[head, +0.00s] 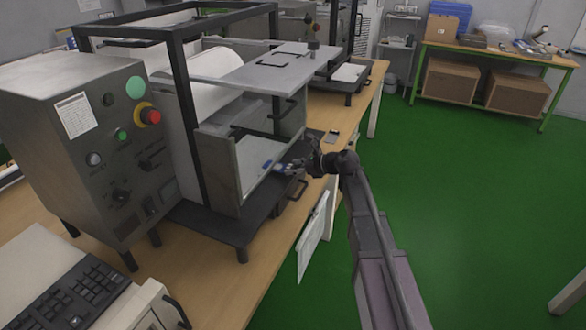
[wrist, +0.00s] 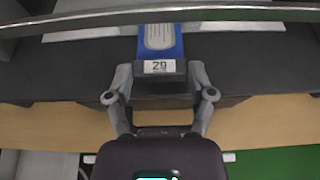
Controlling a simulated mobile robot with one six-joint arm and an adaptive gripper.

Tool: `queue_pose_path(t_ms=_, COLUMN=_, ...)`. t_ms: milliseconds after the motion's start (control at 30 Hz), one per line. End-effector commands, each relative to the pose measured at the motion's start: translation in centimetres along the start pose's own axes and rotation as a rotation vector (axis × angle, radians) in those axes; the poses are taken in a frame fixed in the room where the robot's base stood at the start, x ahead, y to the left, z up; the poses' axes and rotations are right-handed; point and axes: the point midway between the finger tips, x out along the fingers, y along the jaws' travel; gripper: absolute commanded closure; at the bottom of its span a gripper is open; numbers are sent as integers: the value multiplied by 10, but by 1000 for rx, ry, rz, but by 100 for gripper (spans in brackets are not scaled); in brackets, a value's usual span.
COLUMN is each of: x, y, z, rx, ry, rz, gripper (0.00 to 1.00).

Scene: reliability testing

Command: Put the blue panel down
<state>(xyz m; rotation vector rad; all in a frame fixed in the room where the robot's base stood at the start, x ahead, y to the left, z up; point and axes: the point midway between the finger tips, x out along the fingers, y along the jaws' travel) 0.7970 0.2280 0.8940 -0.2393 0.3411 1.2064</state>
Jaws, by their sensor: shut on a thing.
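The blue panel (wrist: 160,42) shows in the wrist view, with a pale ribbed inset and a white label reading 29 on its dark near end. My gripper (wrist: 160,78) is shut on that near end, one finger on each side. A metal bar crosses over the panel's far part. In the head view, the blue panel (head: 279,167) is small, just left of my gripper (head: 291,168), at the open front of the machine and over its black base (head: 262,205). I cannot tell whether the panel touches the surface below.
The black frame (head: 188,110) and grey plate (head: 265,70) of the machine stand around and above the opening. A control box (head: 75,150) with a red button is at left.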

Motion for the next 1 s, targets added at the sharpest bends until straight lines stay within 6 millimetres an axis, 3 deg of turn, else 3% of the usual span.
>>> queue_pose_path(t_ms=233, x=2, y=0, z=-4, rx=0, ry=0, rz=0, gripper=70)
queue_pose_path(t_ms=267, x=2, y=0, z=-4, rx=0, ry=0, rz=1, gripper=24)
queue_pose_path(t_ms=333, x=2, y=0, z=-3, rx=0, ry=0, rz=1, gripper=3)
queue_pose_path(t_ms=367, x=2, y=0, z=-3, rx=0, ry=0, rz=1, gripper=0)
queue_pose_path(t_ms=1000, x=0, y=0, z=2, rx=0, ry=0, rz=1, gripper=0)
